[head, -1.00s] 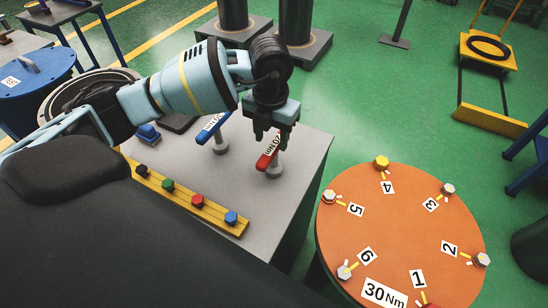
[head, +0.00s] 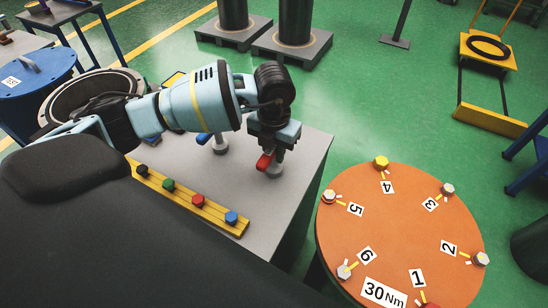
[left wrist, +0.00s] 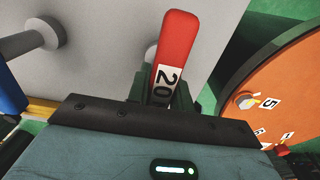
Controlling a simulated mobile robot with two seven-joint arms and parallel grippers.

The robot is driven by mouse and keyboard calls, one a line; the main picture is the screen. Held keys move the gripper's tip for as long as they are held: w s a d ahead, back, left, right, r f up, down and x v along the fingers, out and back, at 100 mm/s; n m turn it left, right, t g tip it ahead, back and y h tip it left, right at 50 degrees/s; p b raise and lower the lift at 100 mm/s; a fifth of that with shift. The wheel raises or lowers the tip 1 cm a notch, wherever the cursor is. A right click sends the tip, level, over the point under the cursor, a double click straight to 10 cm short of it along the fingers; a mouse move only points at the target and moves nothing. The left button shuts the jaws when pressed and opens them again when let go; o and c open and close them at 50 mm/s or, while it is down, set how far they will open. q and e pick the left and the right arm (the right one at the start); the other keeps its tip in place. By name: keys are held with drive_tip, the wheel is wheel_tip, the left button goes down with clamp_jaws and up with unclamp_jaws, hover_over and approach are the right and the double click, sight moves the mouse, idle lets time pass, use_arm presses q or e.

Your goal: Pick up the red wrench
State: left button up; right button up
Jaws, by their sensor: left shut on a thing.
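The red wrench (head: 264,162) stands over a grey stand on the table, mostly hidden behind my left gripper in the head view. My left gripper (head: 273,153) is shut on the red wrench from above. My right gripper is not in view.
The grey table (head: 310,150) also bears a yellow strip (head: 185,198) with several coloured hex pieces. The orange round flange (head: 400,225), with numbered bolts, stands to the right. A second stand (head: 220,145) is left of the gripper.

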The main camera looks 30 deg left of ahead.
use_arm(q)
clamp_jaws()
drive_tip(key=shift+r, duration=0.1)
drive_tip(key=shift+r, duration=0.2)
wheel_tip(320, 180, up, 10)
drive_tip(key=shift+f, duration=0.2)
